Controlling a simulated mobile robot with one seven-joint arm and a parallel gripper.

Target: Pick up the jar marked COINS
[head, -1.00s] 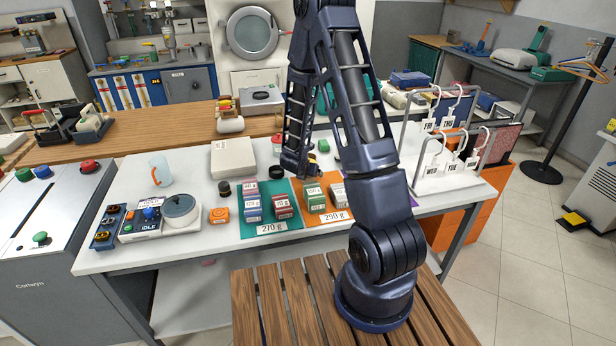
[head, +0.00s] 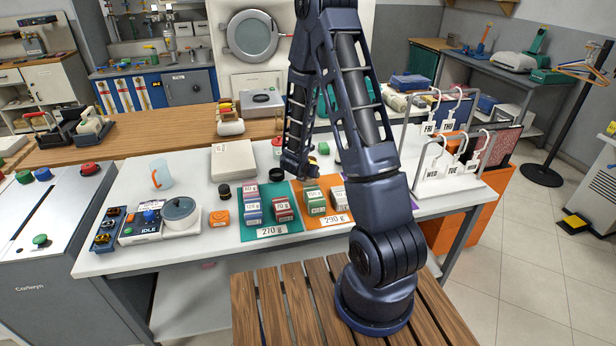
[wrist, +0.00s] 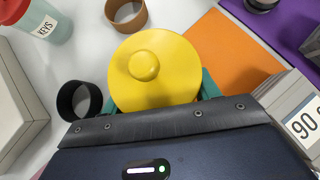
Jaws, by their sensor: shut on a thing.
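A jar with a round yellow lid and knob (wrist: 150,70) sits between the teal fingers of my gripper (wrist: 155,97) in the wrist view. The fingers are shut on its sides. The jar's body and any label are hidden under the lid. A second jar with a red lid (wrist: 14,10) and a teal body marked KEYS stands apart at the upper left. In the head view my gripper (head: 300,172) is low over the white table, mostly behind my arm; a bit of the yellow lid (head: 311,161) shows beside it.
A black ring (wrist: 78,100) lies close left of the jar, and a brown ring (wrist: 126,12) lies beyond it. Labelled boxes (head: 315,200) stand on the orange mat (wrist: 232,48) at the right. A pale box (head: 233,158) is at the left.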

